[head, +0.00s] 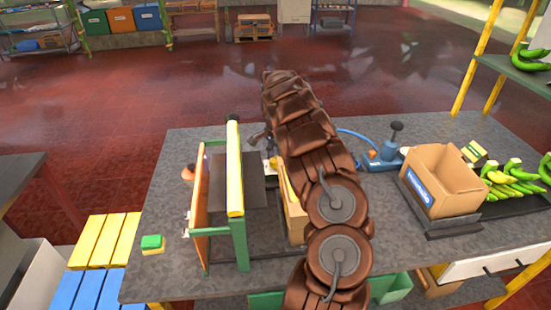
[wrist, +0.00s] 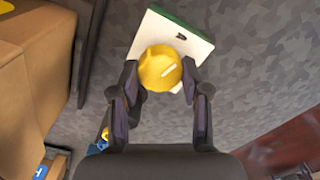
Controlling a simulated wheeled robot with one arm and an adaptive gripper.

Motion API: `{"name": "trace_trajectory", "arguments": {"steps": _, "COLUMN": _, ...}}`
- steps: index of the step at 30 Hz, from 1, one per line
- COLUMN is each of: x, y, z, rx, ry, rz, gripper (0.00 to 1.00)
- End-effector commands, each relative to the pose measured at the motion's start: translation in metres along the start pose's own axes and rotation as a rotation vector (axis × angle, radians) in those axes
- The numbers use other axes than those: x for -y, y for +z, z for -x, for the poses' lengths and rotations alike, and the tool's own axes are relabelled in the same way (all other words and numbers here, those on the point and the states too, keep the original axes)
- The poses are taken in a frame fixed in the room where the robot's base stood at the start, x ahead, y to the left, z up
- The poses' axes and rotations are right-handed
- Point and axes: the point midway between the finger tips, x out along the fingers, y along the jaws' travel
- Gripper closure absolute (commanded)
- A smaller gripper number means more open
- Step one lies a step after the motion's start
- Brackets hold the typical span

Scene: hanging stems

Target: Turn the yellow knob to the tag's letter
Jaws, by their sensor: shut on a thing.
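In the head view my brown arm hides the knob and most of the gripper. I cannot make out the tag's letter in either view.
A cardboard box (head: 440,180) stands on the grey table (head: 390,250), with green bananas (head: 515,178) to its right. A green and yellow frame (head: 235,180) stands left of my arm. A blue device (head: 383,157) with a hose is behind. A green-and-yellow sponge (head: 152,243) lies at the left.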

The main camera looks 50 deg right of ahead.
Motion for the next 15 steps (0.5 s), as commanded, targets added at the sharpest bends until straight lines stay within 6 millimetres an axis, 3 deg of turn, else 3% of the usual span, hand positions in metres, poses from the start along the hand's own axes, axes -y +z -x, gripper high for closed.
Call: {"name": "trace_trajectory", "arguments": {"steps": 15, "x": 0.0019, "y": 0.0021, "z": -0.0039, "rx": 0.001, "ry": -0.003, "rz": -0.084, "gripper": 0.89}}
